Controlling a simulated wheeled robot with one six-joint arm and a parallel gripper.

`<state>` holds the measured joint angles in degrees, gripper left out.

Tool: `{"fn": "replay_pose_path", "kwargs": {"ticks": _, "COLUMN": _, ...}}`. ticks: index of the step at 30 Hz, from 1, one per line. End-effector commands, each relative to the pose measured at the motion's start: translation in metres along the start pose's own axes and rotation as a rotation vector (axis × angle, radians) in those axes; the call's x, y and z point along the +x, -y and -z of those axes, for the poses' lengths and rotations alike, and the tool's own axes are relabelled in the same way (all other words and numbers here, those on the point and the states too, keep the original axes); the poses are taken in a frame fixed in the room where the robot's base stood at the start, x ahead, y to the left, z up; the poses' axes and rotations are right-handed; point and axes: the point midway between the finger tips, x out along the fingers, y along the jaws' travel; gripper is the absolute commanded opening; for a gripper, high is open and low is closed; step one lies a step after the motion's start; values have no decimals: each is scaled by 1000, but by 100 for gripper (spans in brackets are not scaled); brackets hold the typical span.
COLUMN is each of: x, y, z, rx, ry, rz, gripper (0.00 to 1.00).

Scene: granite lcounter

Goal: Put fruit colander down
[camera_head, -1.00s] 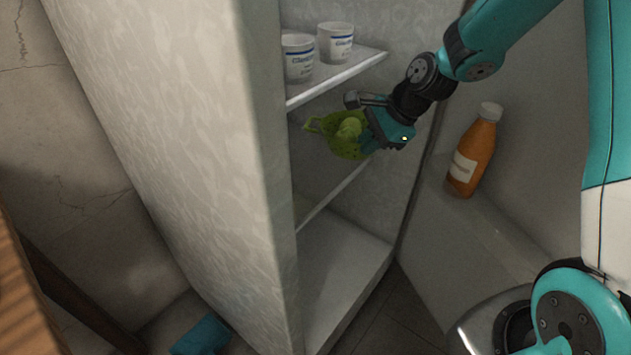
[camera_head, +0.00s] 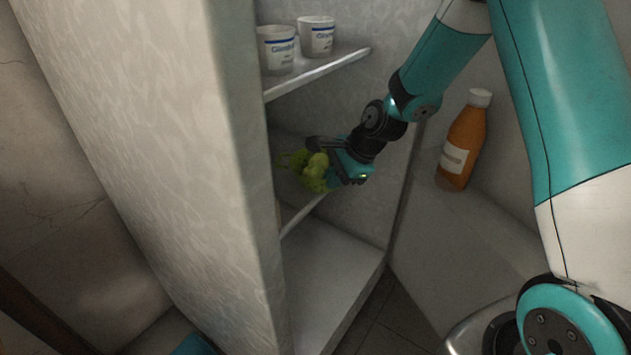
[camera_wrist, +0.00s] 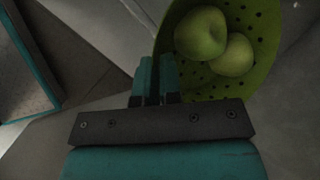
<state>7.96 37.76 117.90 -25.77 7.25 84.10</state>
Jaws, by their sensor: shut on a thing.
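The fruit colander (camera_head: 317,184) is green with small holes and holds green apples. It is at the middle shelf level inside the open fridge in the head view. In the wrist view the colander (camera_wrist: 262,75) fills the upper right, with two green apples (camera_wrist: 212,40) in it. My gripper (camera_head: 330,165) is shut on the colander's near rim; its fingers (camera_wrist: 157,80) meet at the rim's left side in the wrist view. I cannot tell whether the colander's base touches the shelf.
Two white cups (camera_head: 277,50) stand on the upper shelf (camera_head: 320,72) above my gripper. The fridge side wall (camera_head: 215,190) is close on the left. An orange bottle (camera_head: 463,140) stands on a ledge at right. The fridge floor (camera_head: 325,270) is clear.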

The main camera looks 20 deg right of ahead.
Motion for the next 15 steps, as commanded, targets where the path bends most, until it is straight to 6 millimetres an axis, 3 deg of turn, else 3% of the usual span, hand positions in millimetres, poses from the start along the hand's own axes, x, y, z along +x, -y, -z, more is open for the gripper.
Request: {"fn": "replay_pose_path", "kwargs": {"ticks": 15, "x": 28, "y": 24, "z": -25, "rx": 1, "ry": -1, "rz": 1, "gripper": 0}}
